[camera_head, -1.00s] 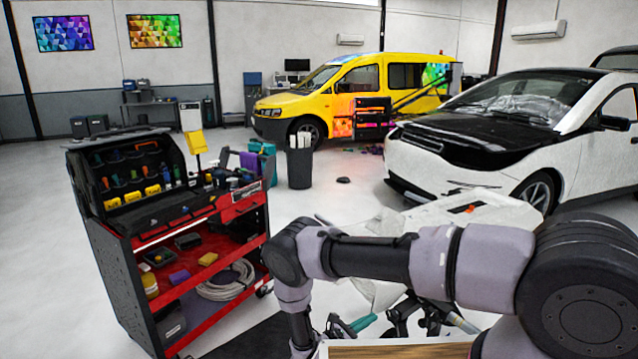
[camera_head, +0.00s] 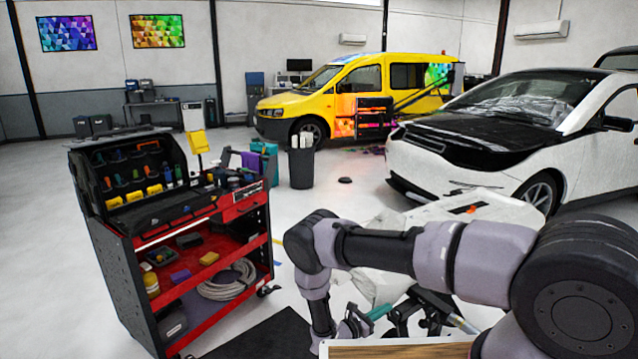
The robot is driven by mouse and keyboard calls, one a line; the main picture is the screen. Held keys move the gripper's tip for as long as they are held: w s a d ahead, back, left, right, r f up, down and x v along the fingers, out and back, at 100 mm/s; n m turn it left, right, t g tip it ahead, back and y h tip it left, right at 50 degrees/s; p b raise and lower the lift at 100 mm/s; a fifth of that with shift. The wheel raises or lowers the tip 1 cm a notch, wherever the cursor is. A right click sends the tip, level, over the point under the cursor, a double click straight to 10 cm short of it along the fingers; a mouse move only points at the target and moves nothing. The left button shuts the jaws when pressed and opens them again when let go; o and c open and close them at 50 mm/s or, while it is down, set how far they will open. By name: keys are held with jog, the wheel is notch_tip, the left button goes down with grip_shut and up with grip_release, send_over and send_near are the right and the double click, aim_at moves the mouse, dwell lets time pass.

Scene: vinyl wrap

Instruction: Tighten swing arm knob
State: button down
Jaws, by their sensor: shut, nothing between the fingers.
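My arm bends down at the lower middle, and its wrist end is partly cut off by a wood-topped surface in front. My gripper (camera_head: 355,323) shows small and dark beside a teal bar (camera_head: 379,312). It looks shut and empty; whether it touches the bar I cannot tell. A dark stand (camera_head: 425,312) with black fittings is just right of it, partly behind my forearm. No swing arm knob can be made out clearly; my arm hides much of the stand.
A red and black tool cart (camera_head: 210,270) stands at left. A wood-topped surface (camera_head: 400,350) with a pale edge is close at the bottom. A pale panel (camera_head: 490,212) lies behind my arm. A white car (camera_head: 560,130) and yellow van (camera_head: 350,100) stand beyond.

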aim_at(391, 315)
jog(key=shift+s+f, duration=0.1)
jog(key=shift+f, duration=0.15)
dwell(0.5)
jog(key=shift+s+d+r, duration=0.1)
jog(key=shift+s+d, duration=0.1)
jog(key=shift+s, duration=0.05)
jog(key=shift+s+d, duration=0.45)
jog(key=shift+s, duration=0.25)
jog(key=shift+s+d, duration=0.15)
dwell(0.4)
jog(key=shift+s+r, duration=0.1)
jog(key=shift+r, duration=0.15)
jog(key=shift+v, duration=3)
